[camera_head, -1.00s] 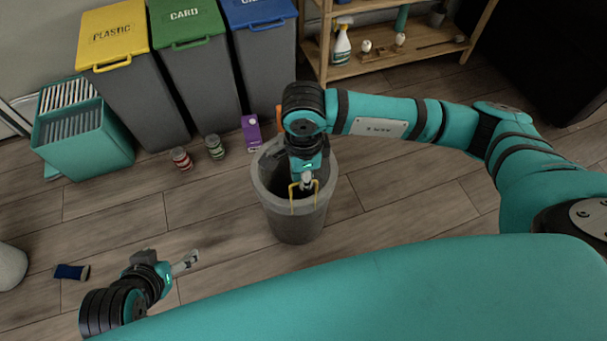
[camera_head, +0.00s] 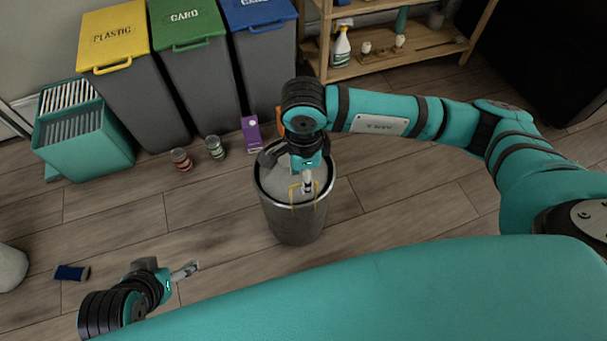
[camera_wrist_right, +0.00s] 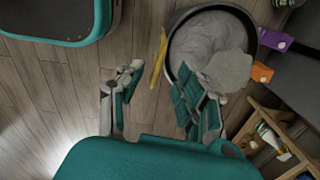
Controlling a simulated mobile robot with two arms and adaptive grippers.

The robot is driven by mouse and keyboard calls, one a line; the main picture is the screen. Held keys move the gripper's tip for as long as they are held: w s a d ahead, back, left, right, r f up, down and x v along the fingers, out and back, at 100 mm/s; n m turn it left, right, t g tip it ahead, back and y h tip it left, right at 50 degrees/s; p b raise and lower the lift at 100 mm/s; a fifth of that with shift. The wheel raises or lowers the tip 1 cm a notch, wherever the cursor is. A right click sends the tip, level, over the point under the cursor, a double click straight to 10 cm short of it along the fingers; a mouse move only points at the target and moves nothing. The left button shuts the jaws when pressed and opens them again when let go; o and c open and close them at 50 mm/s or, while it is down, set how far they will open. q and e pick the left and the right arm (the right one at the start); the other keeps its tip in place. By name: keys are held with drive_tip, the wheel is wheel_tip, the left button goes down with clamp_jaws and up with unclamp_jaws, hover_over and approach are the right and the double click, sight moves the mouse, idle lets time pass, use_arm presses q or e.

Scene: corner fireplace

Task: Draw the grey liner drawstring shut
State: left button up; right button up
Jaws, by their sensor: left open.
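The grey liner (camera_head: 290,188) lies gathered across the mouth of the metal bin (camera_head: 293,224), inside its rim. Yellow drawstring loops (camera_head: 293,197) stand at the bin's near side. The liner (camera_wrist_right: 205,45) and a yellow drawstring strip (camera_wrist_right: 158,60) also show in the right wrist view. My right gripper (camera_head: 307,184) is over the near rim, among the loops. In the right wrist view its fingers (camera_wrist_right: 160,88) are wide apart, with nothing visibly gripped; the right finger overlaps the bin. My left gripper (camera_head: 186,269) is open and empty above the floor, left of the bin.
Lidded sorting bins (camera_head: 187,80) and a teal crate (camera_head: 80,148) are further back. A wooden shelf (camera_head: 400,64) stands at the back right. A blue sponge (camera_head: 72,273) lies at left.

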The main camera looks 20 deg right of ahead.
wheel_tip(320, 180, up, 11)
drive_tip(key=shift+r, duration=0.15)
